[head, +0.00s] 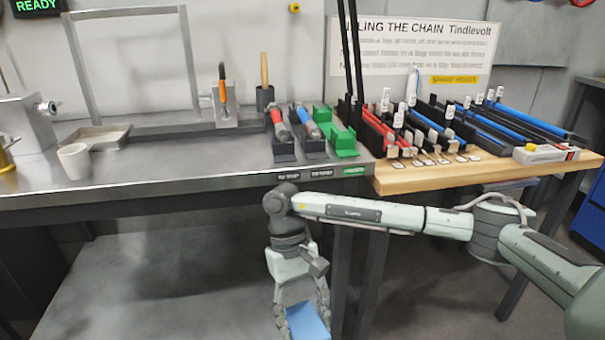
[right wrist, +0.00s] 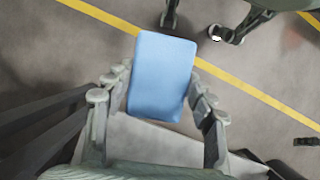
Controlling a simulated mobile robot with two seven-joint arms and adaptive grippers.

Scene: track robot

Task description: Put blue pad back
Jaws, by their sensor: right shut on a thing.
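The blue pad (head: 307,322) is a light blue rounded block at the bottom of the head view. My right gripper (head: 303,310) points down in front of the workbench and is shut on the pad. In the right wrist view the pad (right wrist: 161,78) sits between the two fingers of my right gripper (right wrist: 160,95), well above the grey floor. The head view cuts off the pad's lower end. My left gripper does not show in the head view.
A wooden shelf (head: 440,176) at right bears several rods and a white box (head: 546,153). A lower shelf (head: 180,285) under the bench looks bare.

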